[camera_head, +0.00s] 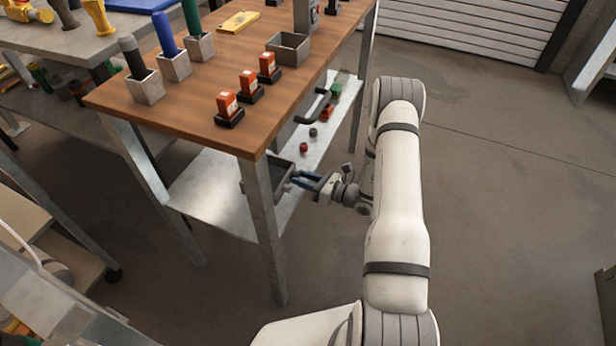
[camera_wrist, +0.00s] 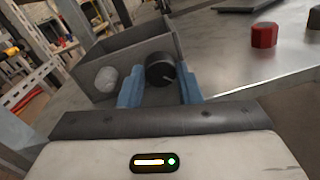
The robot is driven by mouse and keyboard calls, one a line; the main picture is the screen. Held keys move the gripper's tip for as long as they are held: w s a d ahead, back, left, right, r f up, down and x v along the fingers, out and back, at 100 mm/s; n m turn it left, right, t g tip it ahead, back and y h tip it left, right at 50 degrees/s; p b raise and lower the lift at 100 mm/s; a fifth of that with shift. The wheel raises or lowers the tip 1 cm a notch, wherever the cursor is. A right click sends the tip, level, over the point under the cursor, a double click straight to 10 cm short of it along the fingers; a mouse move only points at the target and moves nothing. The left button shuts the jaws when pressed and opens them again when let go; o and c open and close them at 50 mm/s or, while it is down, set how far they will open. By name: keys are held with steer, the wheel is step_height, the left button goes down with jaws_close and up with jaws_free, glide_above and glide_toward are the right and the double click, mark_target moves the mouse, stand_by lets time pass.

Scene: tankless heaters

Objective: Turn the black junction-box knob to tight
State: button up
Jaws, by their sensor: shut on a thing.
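The black knob (camera_wrist: 160,70) is round with a light pointer line and sits on the front of the grey junction box (camera_wrist: 112,52). In the wrist view my gripper (camera_wrist: 160,84) has its two blue fingers on either side of the knob, shut on it. The pointer line slants to the lower right. In the head view the grey box (camera_head: 281,165) sits on the lower shelf, partly behind the table leg. My gripper (camera_head: 303,181) reaches it from the right; the knob is too small to make out there.
A grey-white round knob (camera_wrist: 106,79) is on the same box, just left of the black one. A red knob (camera_wrist: 264,36) stands on the metal shelf (camera_wrist: 240,75) to the right. The table leg (camera_head: 264,225) is close to the box. Open floor lies right of the table.

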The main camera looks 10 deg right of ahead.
steer(key=shift+a+r+m, duration=0.1)
steer(key=shift+a+m, duration=0.05)
steer(key=shift+m, duration=0.55)
steer(key=shift+p, duration=0.3)
steer(key=o, duration=1)
steer(key=shift+p+v, duration=0.55)
steer(key=shift+v, duration=3.45)
steer(key=shift+c, duration=0.2)
